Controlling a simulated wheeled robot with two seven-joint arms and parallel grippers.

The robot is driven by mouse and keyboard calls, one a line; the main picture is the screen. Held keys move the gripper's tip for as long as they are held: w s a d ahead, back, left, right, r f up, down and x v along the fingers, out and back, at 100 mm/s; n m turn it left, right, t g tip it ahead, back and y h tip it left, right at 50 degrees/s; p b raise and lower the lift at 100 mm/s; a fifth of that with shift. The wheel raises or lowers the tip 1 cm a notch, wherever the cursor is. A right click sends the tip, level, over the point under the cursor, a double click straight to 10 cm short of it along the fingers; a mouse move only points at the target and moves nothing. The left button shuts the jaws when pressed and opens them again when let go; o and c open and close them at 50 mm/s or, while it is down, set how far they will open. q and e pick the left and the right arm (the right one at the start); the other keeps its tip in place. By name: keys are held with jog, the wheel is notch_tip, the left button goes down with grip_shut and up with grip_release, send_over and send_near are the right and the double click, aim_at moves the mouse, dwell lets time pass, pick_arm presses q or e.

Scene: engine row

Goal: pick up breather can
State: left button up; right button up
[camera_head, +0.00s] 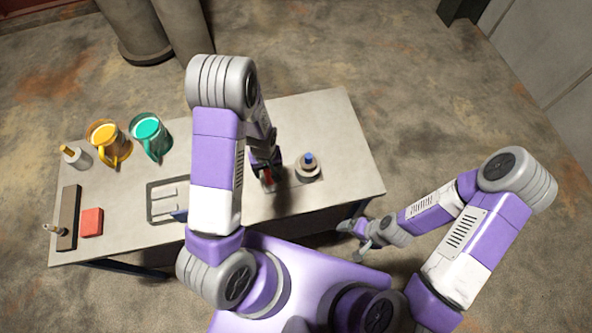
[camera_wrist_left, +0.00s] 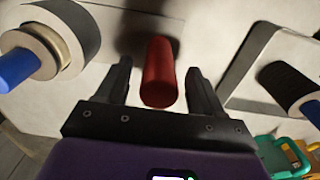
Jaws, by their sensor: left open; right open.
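A red cylinder (camera_wrist_left: 159,72), which I take to be the breather can, stands out between the fingers of my left gripper (camera_wrist_left: 159,66) in the left wrist view. The fingers are open, one on each side, with gaps visible; I see no grip on it. In the head view a small part of the red cylinder (camera_head: 268,177) shows at my left gripper (camera_head: 267,186), low over the table; the rest is hidden by the gripper and arm. My right gripper (camera_head: 360,236) is open and empty, off the table's front right edge.
On the table (camera_head: 340,125), a grey round part with a blue top (camera_head: 308,168) stands right of my left gripper.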

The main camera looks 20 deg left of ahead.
pick_arm(q)
grip_shut()
jog(key=shift+r, duration=0.1)
dwell(0.4)
